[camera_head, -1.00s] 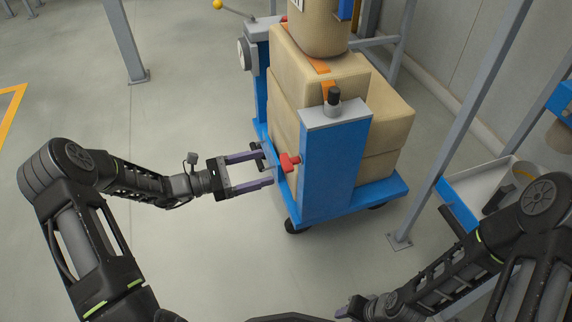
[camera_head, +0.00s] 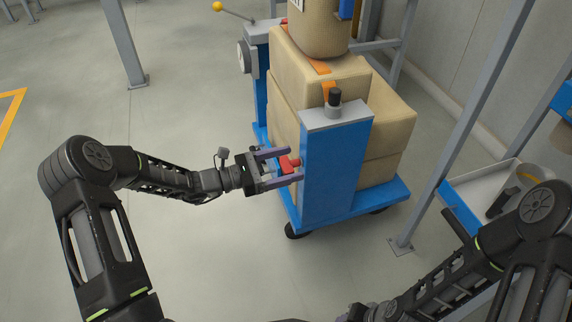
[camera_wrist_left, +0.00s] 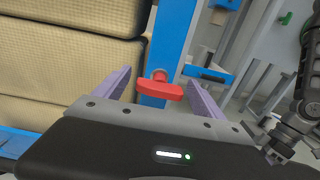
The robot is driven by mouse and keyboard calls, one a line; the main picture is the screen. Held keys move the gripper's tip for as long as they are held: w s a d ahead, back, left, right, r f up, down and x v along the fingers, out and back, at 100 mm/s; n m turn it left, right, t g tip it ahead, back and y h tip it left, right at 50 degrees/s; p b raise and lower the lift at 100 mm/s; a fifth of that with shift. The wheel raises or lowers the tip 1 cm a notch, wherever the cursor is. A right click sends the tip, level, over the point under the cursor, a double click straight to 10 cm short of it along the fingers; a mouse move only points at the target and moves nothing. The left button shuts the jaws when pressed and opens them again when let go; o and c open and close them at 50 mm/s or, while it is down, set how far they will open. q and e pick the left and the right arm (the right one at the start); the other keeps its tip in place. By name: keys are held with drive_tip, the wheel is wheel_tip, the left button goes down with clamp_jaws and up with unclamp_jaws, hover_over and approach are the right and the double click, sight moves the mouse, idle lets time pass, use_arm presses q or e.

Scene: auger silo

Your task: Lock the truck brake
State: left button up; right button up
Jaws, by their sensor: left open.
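The truck is a blue cart (camera_head: 335,170) loaded with tan sacks. Its red brake handle (camera_head: 288,164) sticks out from the left side of the blue front post; it also shows in the left wrist view as a red T-shaped bar (camera_wrist_left: 160,89) on a short red stem. My left gripper (camera_head: 293,165) is open, with its two purple fingers on either side of the red handle. In the left wrist view the handle lies between the fingers, with gaps on both sides. My right arm shows at the lower right; its gripper is mostly hidden and its fingers cannot be made out.
Tan sacks (camera_head: 385,118) fill the cart bed. A black knob (camera_head: 334,97) tops the blue post. A grey support post (camera_head: 465,120) and a white-and-blue tray (camera_head: 480,186) stand to the right. The floor left of the cart is clear.

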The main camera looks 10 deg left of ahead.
use_arm(q)
drive_tip(key=shift+c, duration=0.2)
drive_tip(key=c, duration=1.3)
